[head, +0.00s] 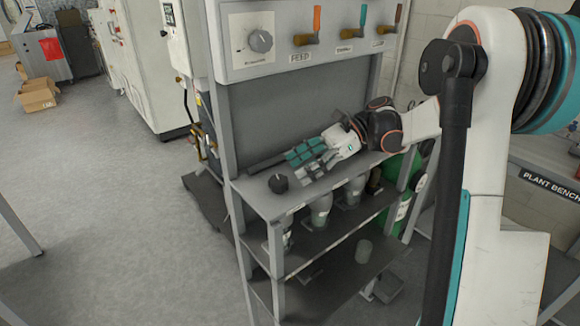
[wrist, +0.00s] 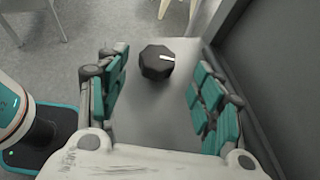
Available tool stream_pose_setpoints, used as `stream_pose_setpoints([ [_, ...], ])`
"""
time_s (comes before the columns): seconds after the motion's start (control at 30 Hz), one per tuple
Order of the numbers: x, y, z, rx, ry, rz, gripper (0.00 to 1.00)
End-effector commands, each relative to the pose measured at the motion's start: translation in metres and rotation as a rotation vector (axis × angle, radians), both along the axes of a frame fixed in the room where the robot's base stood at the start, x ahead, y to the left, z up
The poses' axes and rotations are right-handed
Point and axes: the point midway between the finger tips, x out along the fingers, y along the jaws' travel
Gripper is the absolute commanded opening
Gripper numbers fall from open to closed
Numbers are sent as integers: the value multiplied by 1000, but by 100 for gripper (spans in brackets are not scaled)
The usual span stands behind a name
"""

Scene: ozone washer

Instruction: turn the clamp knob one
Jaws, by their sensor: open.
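A black faceted knob (head: 278,183) with a pale pointer mark stands on the grey shelf top (head: 262,204), near its left end. In the wrist view the knob (wrist: 157,62) lies ahead, between the lines of the two fingers, with its pale mark toward the right. I cannot read a label on it. My gripper (head: 296,166) is open, with teal-padded fingers spread apart, low over the shelf and to the right of the knob. In the wrist view the gripper (wrist: 161,82) has a clear gap on both sides of the knob, and nothing is held.
An upright panel (head: 290,105) rises behind the shelf, close to my right finger in the wrist view. Above it are a round dial (head: 261,41) and several coloured levers. Grey bottles (head: 321,207) stand on the lower shelf. The floor (head: 120,225) at left is free.

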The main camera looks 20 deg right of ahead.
Motion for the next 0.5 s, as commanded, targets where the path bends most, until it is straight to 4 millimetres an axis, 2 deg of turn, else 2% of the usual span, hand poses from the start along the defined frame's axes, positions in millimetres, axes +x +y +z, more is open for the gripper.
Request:
stream_pose_setpoints([
  [0.03,0,5,17,-35,8,2,61],
  [0.27,2,14,45,-245,41,-7,61],
  [0.5,1,14,76,-471,46,-6,61],
])
